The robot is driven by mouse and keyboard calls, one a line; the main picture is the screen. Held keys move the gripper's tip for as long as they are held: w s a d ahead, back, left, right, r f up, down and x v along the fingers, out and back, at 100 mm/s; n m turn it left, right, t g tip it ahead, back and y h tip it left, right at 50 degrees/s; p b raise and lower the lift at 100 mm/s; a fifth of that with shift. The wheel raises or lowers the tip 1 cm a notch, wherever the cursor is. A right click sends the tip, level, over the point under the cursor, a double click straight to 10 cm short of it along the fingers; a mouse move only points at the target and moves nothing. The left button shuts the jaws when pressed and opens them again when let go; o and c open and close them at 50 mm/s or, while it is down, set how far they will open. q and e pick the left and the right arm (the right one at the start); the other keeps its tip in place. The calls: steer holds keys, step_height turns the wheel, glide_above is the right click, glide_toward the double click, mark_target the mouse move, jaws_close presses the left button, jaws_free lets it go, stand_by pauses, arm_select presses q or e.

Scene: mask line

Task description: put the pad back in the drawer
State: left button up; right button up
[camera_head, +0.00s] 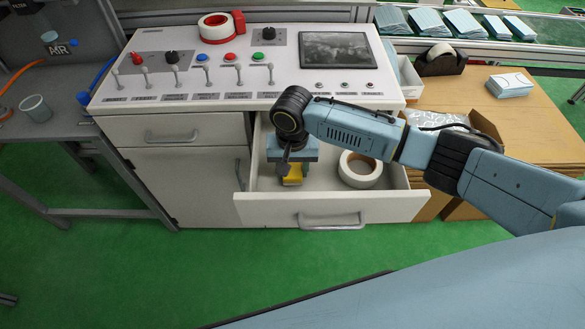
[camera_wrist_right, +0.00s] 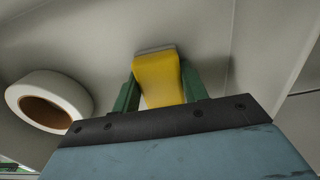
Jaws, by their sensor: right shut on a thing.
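The pad, yellow with a grey edge (camera_wrist_right: 160,78), is between the green fingers of my right gripper (camera_wrist_right: 162,92) in the right wrist view. In the head view the pad's yellow part (camera_head: 292,176) shows below my right wrist, inside the outline of the open drawer (camera_head: 335,207). My right gripper is shut on the pad and points down into the drawer. I cannot tell whether the pad touches the drawer floor. My left gripper is not in view.
A white tape roll (camera_head: 360,169) lies in the drawer, right of the pad; it also shows in the right wrist view (camera_wrist_right: 48,101). The control console (camera_head: 250,70) overhangs the drawer's back. Cardboard boxes (camera_head: 470,130) stand to the right.

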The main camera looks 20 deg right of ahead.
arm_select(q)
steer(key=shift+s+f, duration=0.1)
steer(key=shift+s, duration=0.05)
arm_select(e)
steer(key=shift+f, duration=0.15)
steer(key=o, duration=1)
steer(key=shift+c, duration=0.2)
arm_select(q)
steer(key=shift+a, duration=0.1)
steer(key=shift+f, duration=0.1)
arm_select(e)
steer(key=shift+r, duration=0.35)
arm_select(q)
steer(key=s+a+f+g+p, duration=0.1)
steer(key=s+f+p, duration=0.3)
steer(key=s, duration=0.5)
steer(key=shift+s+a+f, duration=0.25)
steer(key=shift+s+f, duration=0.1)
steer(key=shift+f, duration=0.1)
arm_select(e)
step_height(320, 180, up, 12)
steer(key=shift+f, duration=0.15)
